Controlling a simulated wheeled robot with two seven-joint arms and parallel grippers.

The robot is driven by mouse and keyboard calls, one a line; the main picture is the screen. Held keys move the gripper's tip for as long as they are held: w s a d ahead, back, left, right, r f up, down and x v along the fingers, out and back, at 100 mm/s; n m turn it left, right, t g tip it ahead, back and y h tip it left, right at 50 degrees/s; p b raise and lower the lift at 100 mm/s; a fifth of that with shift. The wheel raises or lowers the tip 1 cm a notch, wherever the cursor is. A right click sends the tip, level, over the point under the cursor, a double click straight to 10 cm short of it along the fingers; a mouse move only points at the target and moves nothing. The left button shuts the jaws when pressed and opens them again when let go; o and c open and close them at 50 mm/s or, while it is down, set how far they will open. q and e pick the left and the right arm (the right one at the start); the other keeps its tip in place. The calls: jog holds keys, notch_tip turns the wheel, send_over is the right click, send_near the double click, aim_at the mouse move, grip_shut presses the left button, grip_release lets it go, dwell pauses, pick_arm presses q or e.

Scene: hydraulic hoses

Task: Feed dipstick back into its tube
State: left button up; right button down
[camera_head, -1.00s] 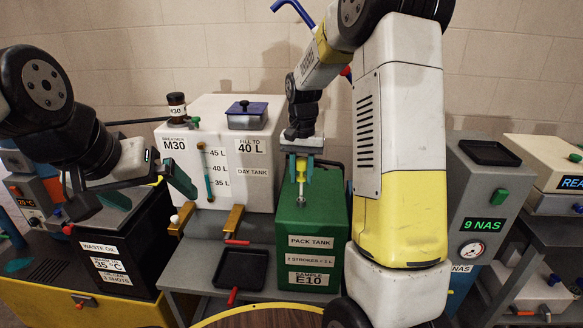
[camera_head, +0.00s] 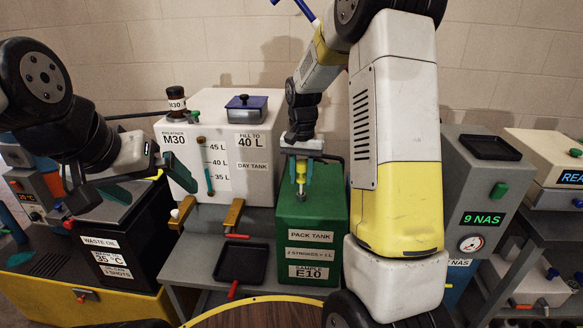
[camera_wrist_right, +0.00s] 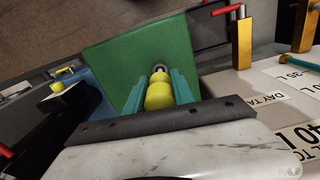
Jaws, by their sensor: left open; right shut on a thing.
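The yellow-handled dipstick (camera_head: 300,173) is upright between the teal fingers of my right gripper (camera_head: 302,166), directly above the green pack tank (camera_head: 310,218). In the right wrist view, the gripper (camera_wrist_right: 160,90) is shut around the yellow handle (camera_wrist_right: 160,96). A small grey tube mouth (camera_head: 301,194) on the tank top lies just below the handle; a grey ring (camera_wrist_right: 159,70) shows past the handle in the wrist view. How far the rod is inside the tube cannot be told. My left gripper (camera_head: 152,187) is open and empty, left of the day tank.
The white day tank (camera_head: 255,165) stands behind and left of the green tank. A black tray (camera_head: 242,264) with red handles lies in front. The black waste oil box (camera_head: 112,235) is at the left. A grey gauge unit (camera_head: 478,190) stands at the right.

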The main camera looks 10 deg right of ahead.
aim_at(301, 189)
jog(key=shift+f, duration=2.3)
jog(key=c, duration=1)
grip_release()
notch_tip(301, 189, up, 8)
jog(key=shift+f, duration=0.2)
jog(key=shift+r, duration=0.1)
